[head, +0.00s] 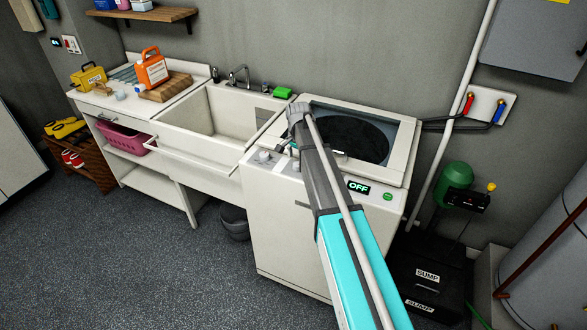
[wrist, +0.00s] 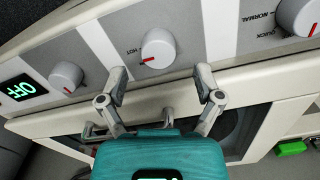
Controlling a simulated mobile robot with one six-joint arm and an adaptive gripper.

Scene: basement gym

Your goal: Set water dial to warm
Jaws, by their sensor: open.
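The water dial (wrist: 158,48) is a round pale grey knob on the washer's control panel in the wrist view. A "HOT" label is beside it, and its red mark points down-left, toward that label. My gripper (wrist: 161,72) is open and empty, its two fingertips spread on either side of the dial's lower edge. I cannot tell whether either finger touches the dial. In the head view my arm covers part of the white washer (head: 290,225) and its panel, so the fingers are mostly hidden there.
Another dial (wrist: 66,77) sits left of the water dial, near the lit green "OFF" display (wrist: 16,89). A dial marked "NORMAL" and "QUICK" (wrist: 298,16) is at the right. A utility sink (head: 200,135) adjoins the washer, with a green block (head: 283,92) at its back corner.

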